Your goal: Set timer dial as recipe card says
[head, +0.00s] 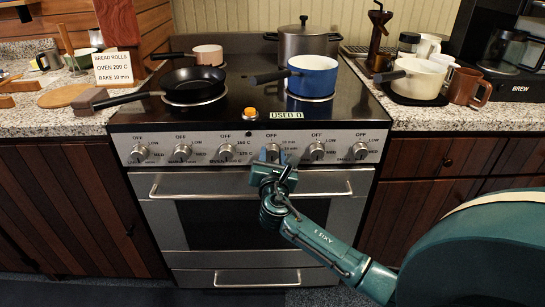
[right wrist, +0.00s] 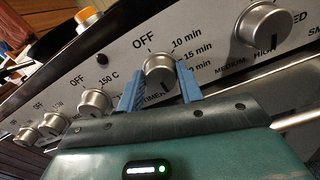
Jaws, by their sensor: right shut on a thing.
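The timer dial (right wrist: 160,70) is a round silver knob on the stove's front panel, with OFF, 10 min and 15 min marked around it and a lower label partly hidden. In the head view the dial (head: 272,152) is partly covered by my gripper. My right gripper (right wrist: 160,84) has its blue fingers on either side of the dial, shut on it. A dark mark shows low on the dial's face; I cannot tell exactly which label it meets. The recipe card (head: 112,68) reads bread rolls, oven 200 C, bake 10 min. My left gripper is out of view.
Similar knobs flank the dial, including the oven knob (head: 226,152) and a burner knob (right wrist: 262,24). The oven handle (head: 170,190) runs below. A blue pot (head: 313,78) and a black pan (head: 194,85) stand on the stovetop. The floor in front is clear.

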